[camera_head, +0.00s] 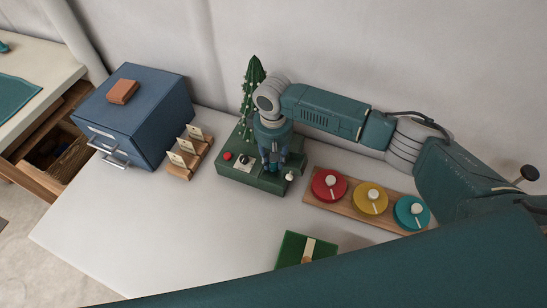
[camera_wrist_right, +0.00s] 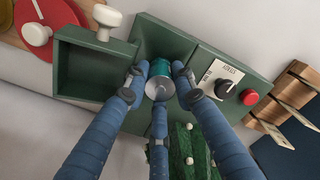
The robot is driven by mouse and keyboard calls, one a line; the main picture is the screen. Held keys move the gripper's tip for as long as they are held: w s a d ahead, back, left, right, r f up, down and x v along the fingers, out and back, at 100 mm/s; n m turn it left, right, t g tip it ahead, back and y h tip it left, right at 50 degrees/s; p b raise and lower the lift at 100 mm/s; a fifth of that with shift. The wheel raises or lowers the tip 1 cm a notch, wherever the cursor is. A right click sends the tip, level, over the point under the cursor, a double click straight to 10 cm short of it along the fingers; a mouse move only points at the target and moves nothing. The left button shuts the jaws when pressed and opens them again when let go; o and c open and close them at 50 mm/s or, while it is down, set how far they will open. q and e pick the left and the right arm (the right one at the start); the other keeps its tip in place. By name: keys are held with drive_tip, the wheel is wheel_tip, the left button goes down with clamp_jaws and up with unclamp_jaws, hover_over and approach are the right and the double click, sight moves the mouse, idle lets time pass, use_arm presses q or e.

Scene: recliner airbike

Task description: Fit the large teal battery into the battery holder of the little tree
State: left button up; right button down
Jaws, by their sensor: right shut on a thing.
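The little tree (camera_head: 254,85) stands at the back of a dark green base (camera_head: 236,170). My right gripper (camera_head: 272,165) points down over the middle of this base. In the right wrist view, its blue fingers (camera_wrist_right: 160,85) are closed around the large teal battery (camera_wrist_right: 160,68), whose silver end faces the camera. The battery is at a recess in the base, the battery holder (camera_wrist_right: 158,36); whether it is seated or just above cannot be told. An open box-like green part (camera_wrist_right: 85,68) with a white knob (camera_wrist_right: 105,20) lies beside the recess. My left gripper is not in view.
The base carries a red button (camera_head: 227,156) and a black dial (camera_head: 244,159). A board with red, yellow and teal discs (camera_head: 370,198) is to the right. A blue cabinet (camera_head: 150,120) and wooden card rack (camera_head: 190,158) stand left. A green box (camera_head: 292,250) lies in front.

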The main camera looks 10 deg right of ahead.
drive_tip(key=shift+f+b, duration=0.3)
drive_tip(key=shift+f, duration=0.5)
drive_tip(key=c, duration=1.5)
unclamp_jaws()
drive_tip(key=shift+o, duration=0.7)
drive_tip(key=shift+f, duration=0.1)
drive_tip(key=shift+s+d, duration=0.1)
wheel_tip(320, 180, up, 7)
drive_tip(key=shift+f, duration=0.1)
drive_tip(key=shift+w+a+r, duration=0.15)
drive_tip(key=shift+r, duration=0.25)
drive_tip(key=shift+w+a+r, duration=0.15)
drive_tip(key=shift+r, duration=0.2)
drive_tip(key=shift+s, duration=0.1)
